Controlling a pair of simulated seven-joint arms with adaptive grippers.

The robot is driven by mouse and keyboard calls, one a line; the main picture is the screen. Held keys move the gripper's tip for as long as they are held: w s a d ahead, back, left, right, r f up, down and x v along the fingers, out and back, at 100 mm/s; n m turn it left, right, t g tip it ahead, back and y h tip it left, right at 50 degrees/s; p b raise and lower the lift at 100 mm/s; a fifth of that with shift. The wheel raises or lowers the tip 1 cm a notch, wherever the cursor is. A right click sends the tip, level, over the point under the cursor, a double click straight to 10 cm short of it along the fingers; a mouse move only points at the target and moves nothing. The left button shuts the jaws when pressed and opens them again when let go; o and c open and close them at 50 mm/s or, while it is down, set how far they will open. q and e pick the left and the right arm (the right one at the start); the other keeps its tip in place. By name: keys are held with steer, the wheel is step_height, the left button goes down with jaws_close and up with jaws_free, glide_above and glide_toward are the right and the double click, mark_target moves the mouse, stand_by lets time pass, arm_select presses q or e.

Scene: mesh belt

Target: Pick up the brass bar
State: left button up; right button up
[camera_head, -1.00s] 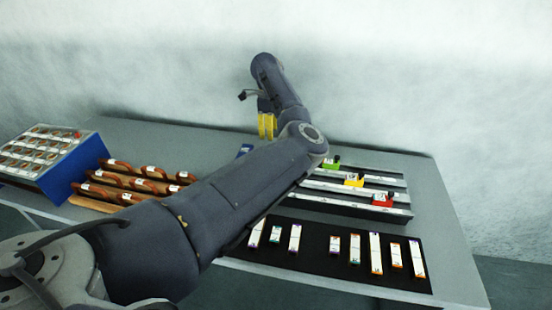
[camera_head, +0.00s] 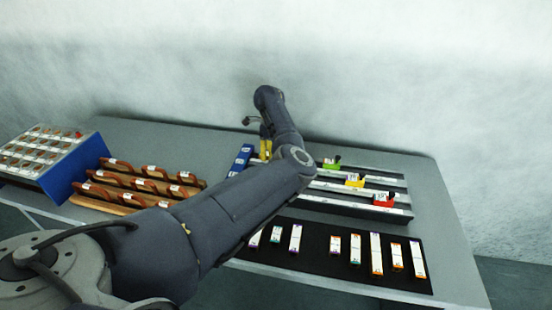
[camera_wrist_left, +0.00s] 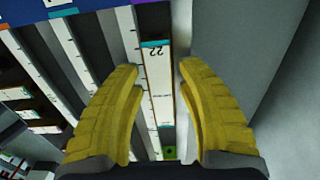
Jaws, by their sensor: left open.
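My left gripper (camera_head: 265,150) is over the far left end of the ruled rails, partly hidden behind my own arm. In the left wrist view the same gripper (camera_wrist_left: 158,70) has its two yellow fingers apart with nothing held. Below and between them runs a white ruled strip (camera_wrist_left: 158,85) with a teal band and the number 22. A green piece (camera_wrist_left: 169,153) shows near the fingers' base. I cannot make out any bar that is clearly brass. My right gripper is not in view.
Sliders in green (camera_head: 331,163), yellow (camera_head: 354,180) and red (camera_head: 383,200) sit on the rails. A black mat (camera_head: 318,262) holds several labelled white bars. A wooden rack (camera_head: 120,183) and a blue-sided compartment box (camera_head: 75,172) stand left. A blue plate (camera_head: 241,158) is beside the gripper.

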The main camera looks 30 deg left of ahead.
arm_select(q)
steer(key=shift+f, duration=0.5)
steer(key=shift+o, duration=0.2)
jaws_close()
